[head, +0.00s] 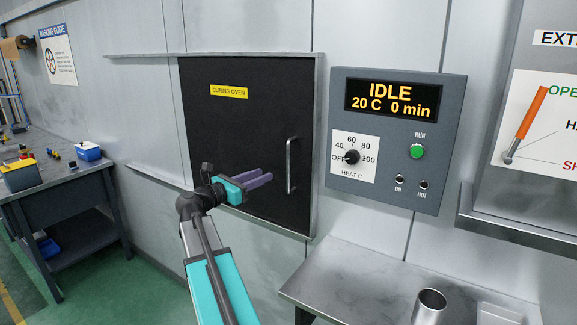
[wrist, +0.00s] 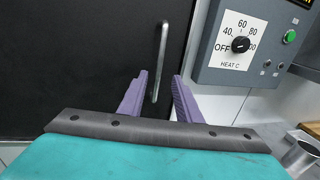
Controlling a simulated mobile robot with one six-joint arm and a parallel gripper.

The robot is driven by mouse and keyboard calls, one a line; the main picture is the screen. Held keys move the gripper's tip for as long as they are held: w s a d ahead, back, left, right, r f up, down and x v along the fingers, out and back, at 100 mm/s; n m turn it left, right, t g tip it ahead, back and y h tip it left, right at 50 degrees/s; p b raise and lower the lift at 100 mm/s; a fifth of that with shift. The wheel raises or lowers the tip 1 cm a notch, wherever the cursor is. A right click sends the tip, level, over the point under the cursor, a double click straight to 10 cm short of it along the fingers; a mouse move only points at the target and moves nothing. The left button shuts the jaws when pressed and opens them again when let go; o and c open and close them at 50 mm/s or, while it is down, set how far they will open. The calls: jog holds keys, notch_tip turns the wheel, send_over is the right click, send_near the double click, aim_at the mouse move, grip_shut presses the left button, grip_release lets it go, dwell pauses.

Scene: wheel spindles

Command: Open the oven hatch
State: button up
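The oven hatch (head: 230,130) is a black panel with a yellow "CURING OVEN" label, set in a metal frame in the wall; it looks closed. Its handle (head: 291,165) is an upright silver bar near the hatch's right edge. My gripper (head: 266,178) has purple fingers and is in front of the hatch, left of the handle in the head view. In the wrist view the gripper (wrist: 158,82) is open, and the handle (wrist: 160,62) appears between the two fingertips, extending beyond them. I cannot tell whether the fingers reach around it; no contact is visible.
A control box (head: 395,138) right of the hatch reads IDLE, 20 C, 0 min, with its dial (head: 352,157) near OFF. A metal table (head: 350,270) with a steel cup (head: 429,306) stands below it. A workbench (head: 65,185) is at the left.

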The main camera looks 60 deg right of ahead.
jog(key=shift+d, duration=0.1)
jog(key=p+x, duration=0.3)
jog(key=x, duration=1)
jog(key=shift+d+p, duration=0.3)
grip_shut()
